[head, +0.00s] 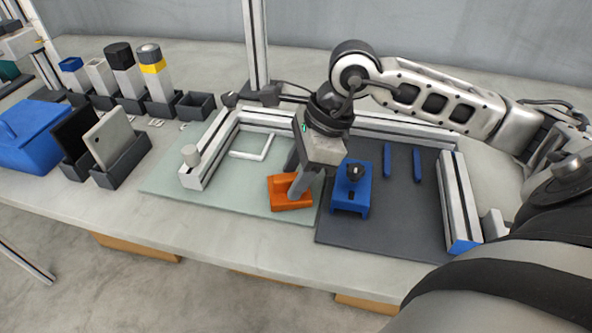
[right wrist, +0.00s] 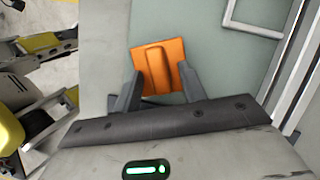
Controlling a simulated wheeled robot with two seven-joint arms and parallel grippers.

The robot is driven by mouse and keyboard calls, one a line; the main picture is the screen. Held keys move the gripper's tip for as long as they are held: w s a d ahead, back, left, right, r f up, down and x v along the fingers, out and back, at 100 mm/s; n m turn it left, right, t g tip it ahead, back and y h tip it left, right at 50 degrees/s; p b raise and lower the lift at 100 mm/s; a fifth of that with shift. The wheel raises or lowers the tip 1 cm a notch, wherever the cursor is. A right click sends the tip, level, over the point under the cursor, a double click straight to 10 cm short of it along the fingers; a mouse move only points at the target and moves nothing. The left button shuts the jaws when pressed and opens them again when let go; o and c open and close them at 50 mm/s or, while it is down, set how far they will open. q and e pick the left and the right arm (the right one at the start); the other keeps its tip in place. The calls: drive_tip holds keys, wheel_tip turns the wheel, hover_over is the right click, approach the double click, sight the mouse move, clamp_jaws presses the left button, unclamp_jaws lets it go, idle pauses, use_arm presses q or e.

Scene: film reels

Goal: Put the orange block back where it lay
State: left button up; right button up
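The orange block (head: 285,198) has a raised ridge on top. It lies on the pale green mat (head: 165,181), near that mat's right front edge. It also shows in the right wrist view (right wrist: 176,52). My right gripper (head: 295,190) is down at the block. In the right wrist view its two fingers (right wrist: 159,72) stand apart on either side of the ridge, with orange surface showing between each finger and the ridge. In the head view the fingers hide part of the block.
A blue block with a black knob (head: 351,198) stands close to the right on a dark mat (head: 400,222). White rails (head: 209,160) border the mats. Two blue bars (head: 388,160) lie on the dark mat. Bottles, holders and a blue bin (head: 30,140) stand at left.

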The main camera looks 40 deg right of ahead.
drive_tip(key=shift+r, duration=0.1)
drive_tip(key=shift+r+p, duration=0.25)
drive_tip(key=shift+p, duration=0.1)
drive_tip(key=v, duration=1.1)
drive_tip(key=shift+d+r, duration=0.2)
drive_tip(key=shift+r, duration=0.1)
drive_tip(key=shift+s, duration=0.1)
